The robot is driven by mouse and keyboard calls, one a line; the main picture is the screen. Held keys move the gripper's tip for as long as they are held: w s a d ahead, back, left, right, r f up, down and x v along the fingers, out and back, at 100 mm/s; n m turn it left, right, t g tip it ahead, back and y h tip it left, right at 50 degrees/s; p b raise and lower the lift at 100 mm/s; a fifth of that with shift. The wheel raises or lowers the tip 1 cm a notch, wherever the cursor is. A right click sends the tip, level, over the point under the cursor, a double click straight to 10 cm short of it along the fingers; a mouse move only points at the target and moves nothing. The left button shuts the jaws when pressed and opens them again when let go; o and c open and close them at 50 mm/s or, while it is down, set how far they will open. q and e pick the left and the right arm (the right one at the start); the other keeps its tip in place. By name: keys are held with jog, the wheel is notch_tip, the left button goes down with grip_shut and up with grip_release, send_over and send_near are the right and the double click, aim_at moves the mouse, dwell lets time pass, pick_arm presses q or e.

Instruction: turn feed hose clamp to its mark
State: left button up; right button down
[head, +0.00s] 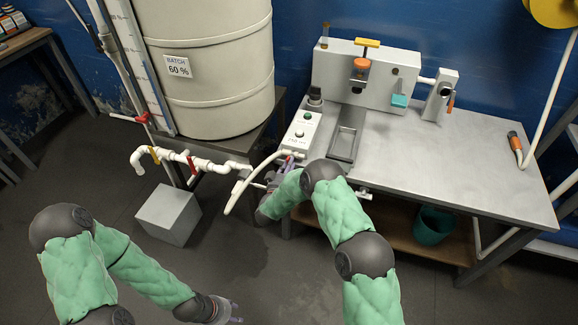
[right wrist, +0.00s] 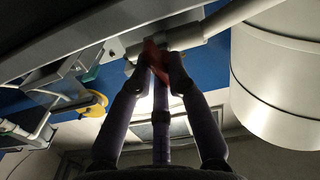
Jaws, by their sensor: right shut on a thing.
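The feed hose clamp shows as a small red part (right wrist: 155,62) between the fingertips of my right gripper (right wrist: 161,58) in the right wrist view. In the head view my right gripper (head: 286,167) is at the table's front left edge, by the end of the white hose (head: 246,184). It is shut on the clamp, and its fingers hide part of it. I cannot make out the mark. My left gripper (head: 229,311) hangs low over the floor, far from the clamp; its jaw opening is unclear.
A large pale tank (head: 215,95) labelled 60 % stands left of the metal table (head: 450,165). White pipes with red and yellow handles (head: 165,153) run below it. A grey block (head: 168,214) is on the floor. A control box (head: 300,130) stands near the clamp.

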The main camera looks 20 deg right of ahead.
jog(key=shift+a+f+m+b, duration=0.15)
jog(key=shift+m+b, duration=1.75)
jog(key=shift+m, duration=3)
jog(key=shift+d+f+m+b, duration=0.15)
jog(key=shift+m+b, duration=1.75)
jog(key=shift+m, duration=3)
jog(key=shift+a, duration=0.1)
jog(key=c, duration=1.2)
grip_release()
